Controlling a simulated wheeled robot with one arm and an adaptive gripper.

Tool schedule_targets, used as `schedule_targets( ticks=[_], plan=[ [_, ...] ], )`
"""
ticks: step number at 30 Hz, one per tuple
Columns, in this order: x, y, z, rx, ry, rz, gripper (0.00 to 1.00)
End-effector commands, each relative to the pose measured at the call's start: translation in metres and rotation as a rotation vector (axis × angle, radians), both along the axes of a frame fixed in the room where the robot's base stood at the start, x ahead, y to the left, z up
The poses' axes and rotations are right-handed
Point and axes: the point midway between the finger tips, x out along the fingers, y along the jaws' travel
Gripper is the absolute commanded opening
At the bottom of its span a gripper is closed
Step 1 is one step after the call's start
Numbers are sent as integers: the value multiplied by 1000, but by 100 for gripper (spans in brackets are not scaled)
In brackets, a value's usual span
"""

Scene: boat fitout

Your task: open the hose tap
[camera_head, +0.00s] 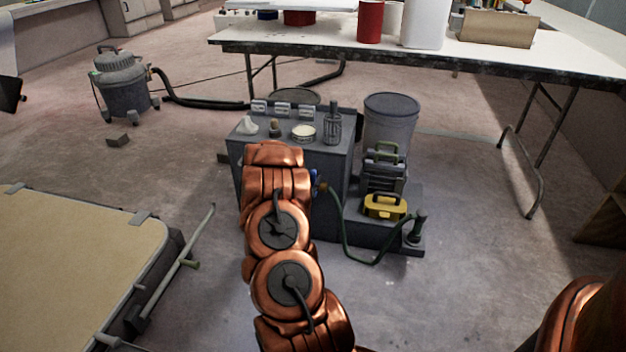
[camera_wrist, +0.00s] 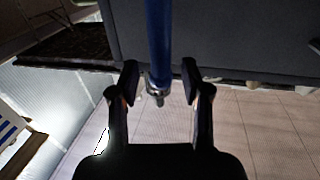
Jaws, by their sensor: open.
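The hose tap (camera_head: 315,184) shows as a small blue and brass fitting on the right part of the grey cabinet's front, with a green hose (camera_head: 345,235) running from it. My copper arm hides part of it in the head view. In the wrist view a long blue bar with a metal end, which looks like the tap's lever (camera_wrist: 158,45), reaches down between the fingertips. My gripper (camera_wrist: 160,82) is open, with one finger on each side of the bar and visible gaps. The gripper itself is hidden in the head view.
The grey cabinet (camera_head: 341,165) carries small items on top. A yellow case (camera_head: 385,207) and a grey bin (camera_head: 390,122) stand to its right. A long table (camera_head: 430,60) is behind. A padded board (camera_head: 75,265) lies at the left. Floor at the right front is clear.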

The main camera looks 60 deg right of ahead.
Motion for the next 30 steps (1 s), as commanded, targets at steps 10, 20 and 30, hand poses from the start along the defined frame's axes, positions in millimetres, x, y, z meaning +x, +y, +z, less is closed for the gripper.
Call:
schedule_targets(
  ticks=[10, 20, 30],
  plan=[
    [4, -22, 0, 1, 1, 1, 47],
    [4, -22, 0, 0, 1, 1, 35],
    [4, -22, 0, 0, 1, 1, 0]
  ],
)
